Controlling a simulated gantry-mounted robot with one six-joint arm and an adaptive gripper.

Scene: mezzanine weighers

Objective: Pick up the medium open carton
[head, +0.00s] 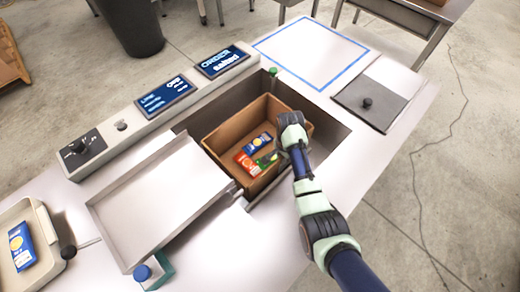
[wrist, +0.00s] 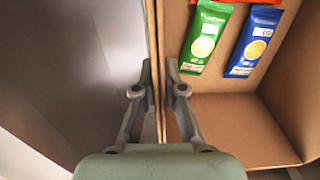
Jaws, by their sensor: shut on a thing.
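The open carton (head: 222,138) is brown cardboard and sits in the recess of the white counter in the head view. It holds a blue packet (head: 258,142), a red packet (head: 246,163) and a green packet (head: 268,158). My gripper (head: 291,150) is at the carton's right wall. In the wrist view my gripper (wrist: 158,88) is shut on that wall, one finger inside the carton (wrist: 225,125) and one outside. The green packet (wrist: 204,38) and blue packet (wrist: 252,42) lie beside the inner finger. The fingertips are partly hidden in the head view.
A sloped metal plate (head: 160,200) lies left of the recess. A console with lit screens (head: 222,61) runs behind it. A blue-outlined white area (head: 310,52) is clear at the back right. A dark panel with a knob (head: 370,100) lies right. A tray (head: 40,225) holds another packet.

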